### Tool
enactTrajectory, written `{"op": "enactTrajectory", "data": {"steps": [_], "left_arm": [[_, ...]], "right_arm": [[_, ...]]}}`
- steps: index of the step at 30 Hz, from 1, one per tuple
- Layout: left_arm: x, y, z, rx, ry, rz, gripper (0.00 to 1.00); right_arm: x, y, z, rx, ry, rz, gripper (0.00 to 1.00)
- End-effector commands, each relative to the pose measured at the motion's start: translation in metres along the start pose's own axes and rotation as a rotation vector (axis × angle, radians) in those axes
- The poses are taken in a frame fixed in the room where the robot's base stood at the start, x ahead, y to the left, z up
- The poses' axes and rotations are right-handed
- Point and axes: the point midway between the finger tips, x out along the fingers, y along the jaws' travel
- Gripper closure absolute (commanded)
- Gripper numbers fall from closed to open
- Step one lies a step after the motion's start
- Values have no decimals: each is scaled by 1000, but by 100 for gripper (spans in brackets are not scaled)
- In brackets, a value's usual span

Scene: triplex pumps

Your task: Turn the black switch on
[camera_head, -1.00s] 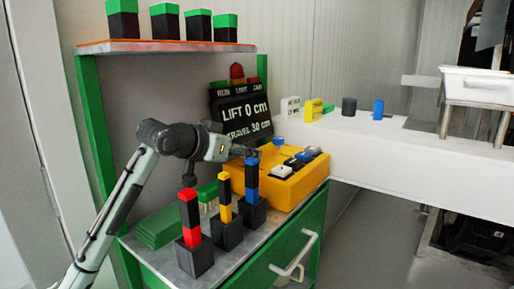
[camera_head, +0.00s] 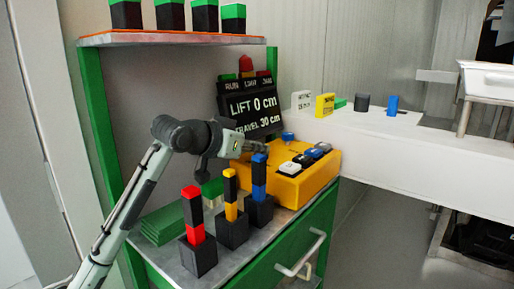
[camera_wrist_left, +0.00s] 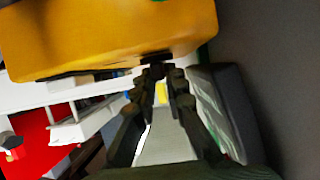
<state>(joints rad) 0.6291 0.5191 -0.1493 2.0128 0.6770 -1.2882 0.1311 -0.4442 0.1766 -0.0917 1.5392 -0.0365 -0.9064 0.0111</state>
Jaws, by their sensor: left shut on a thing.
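The yellow control box (camera_head: 318,178) sits on the green workbench and carries several buttons on top. My left gripper (camera_head: 262,149) is at its back left side in the head view. In the left wrist view the yellow box (camera_wrist_left: 110,35) fills the top. A small dark piece, seemingly the black switch (camera_wrist_left: 157,57), shows at the box's edge. My left fingertips (camera_wrist_left: 160,70) close around it, with a narrow gap between the fingers further back. The switch is hidden in the head view, so I cannot tell its position. My right gripper is not in view.
Three black holders with red, yellow and blue stacks (camera_head: 195,214) (camera_head: 230,193) (camera_head: 259,176) stand in front of the gripper. A black sign (camera_head: 252,107) reading "LIFT 0 cm, TRAVEL 30 cm" stands behind. A shelf (camera_head: 170,40) is above; a white counter (camera_head: 420,150) is right.

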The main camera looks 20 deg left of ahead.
Motion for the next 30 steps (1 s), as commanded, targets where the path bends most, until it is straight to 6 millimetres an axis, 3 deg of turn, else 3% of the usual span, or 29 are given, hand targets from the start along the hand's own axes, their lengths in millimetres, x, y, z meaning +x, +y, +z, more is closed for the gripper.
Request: {"op": "enactTrajectory", "data": {"steps": [8, 17, 18, 22, 30], "left_arm": [[0, 2, -1, -44, 1, -111, 100], [0, 2, -2, -50, 4, -122, 100], [0, 2, -2, -50, 4, -122, 84], [0, 2, -1, -50, 3, -122, 68], [0, 2, -1, -49, 2, -122, 67]], "right_arm": [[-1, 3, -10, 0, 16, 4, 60], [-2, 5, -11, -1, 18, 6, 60], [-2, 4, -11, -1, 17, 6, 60], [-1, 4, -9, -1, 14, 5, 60], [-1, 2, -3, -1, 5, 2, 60]]}}
